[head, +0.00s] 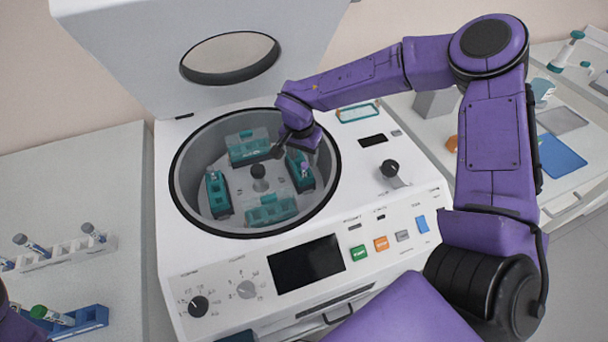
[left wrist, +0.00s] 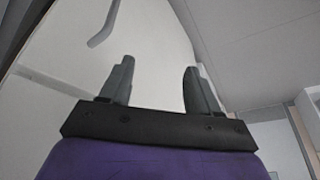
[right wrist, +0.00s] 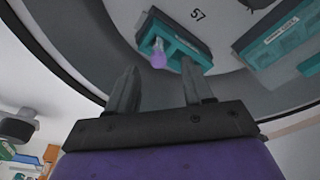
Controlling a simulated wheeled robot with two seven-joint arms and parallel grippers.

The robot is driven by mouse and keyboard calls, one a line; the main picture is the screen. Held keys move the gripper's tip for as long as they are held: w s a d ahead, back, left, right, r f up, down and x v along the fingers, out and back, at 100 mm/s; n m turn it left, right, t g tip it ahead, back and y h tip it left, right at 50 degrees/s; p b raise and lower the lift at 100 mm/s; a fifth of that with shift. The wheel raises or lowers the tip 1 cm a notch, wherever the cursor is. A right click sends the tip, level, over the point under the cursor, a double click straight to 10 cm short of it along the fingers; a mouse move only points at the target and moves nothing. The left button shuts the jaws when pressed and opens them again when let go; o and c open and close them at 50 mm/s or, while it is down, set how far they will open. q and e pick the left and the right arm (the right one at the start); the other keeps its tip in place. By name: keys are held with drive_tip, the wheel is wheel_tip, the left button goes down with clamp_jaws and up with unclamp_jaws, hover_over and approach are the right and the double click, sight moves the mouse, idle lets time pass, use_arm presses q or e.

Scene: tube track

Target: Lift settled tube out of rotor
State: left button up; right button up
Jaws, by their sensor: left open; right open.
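The rotor (head: 240,190) sits in the open round bowl of the centrifuge, with several teal buckets around a dark central knob. A purple-capped tube (head: 304,168) stands in the right bucket (head: 299,181); in the right wrist view the tube's purple end (right wrist: 159,58) shows against its teal bucket (right wrist: 184,47). Another tube top (head: 212,175) shows in the left bucket (head: 218,200). My right gripper (head: 281,149) is open and empty over the bowl's upper right, apart from the tube and pointing toward it. My left gripper (left wrist: 157,75) is open and empty, away from the rotor.
The raised lid (head: 210,25) stands behind the bowl. The control panel (head: 306,263) is in front. At left, a white rack (head: 65,256) and a blue rack (head: 90,318) hold tubes. A blue mat (head: 562,158) lies on the right bench.

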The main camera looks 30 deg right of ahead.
drive_tip(key=f, duration=0.2)
drive_tip(key=f+p, duration=0.1)
drive_tip(key=f, duration=0.1)
drive_tip(key=shift+d+f, duration=0.1)
drive_tip(key=shift+d, duration=0.15)
drive_tip(key=shift+w+f, duration=0.15)
drive_tip(key=shift+f, duration=0.1)
drive_tip(key=c, duration=0.9)
wheel_tip(320, 180, up, 10)
drive_tip(key=shift+r+b, duration=0.1)
drive_tip(key=shift+b, duration=0.6)
wheel_tip(320, 180, up, 5)
drive_tip(key=p, duration=0.6)
hover_over(304, 164)
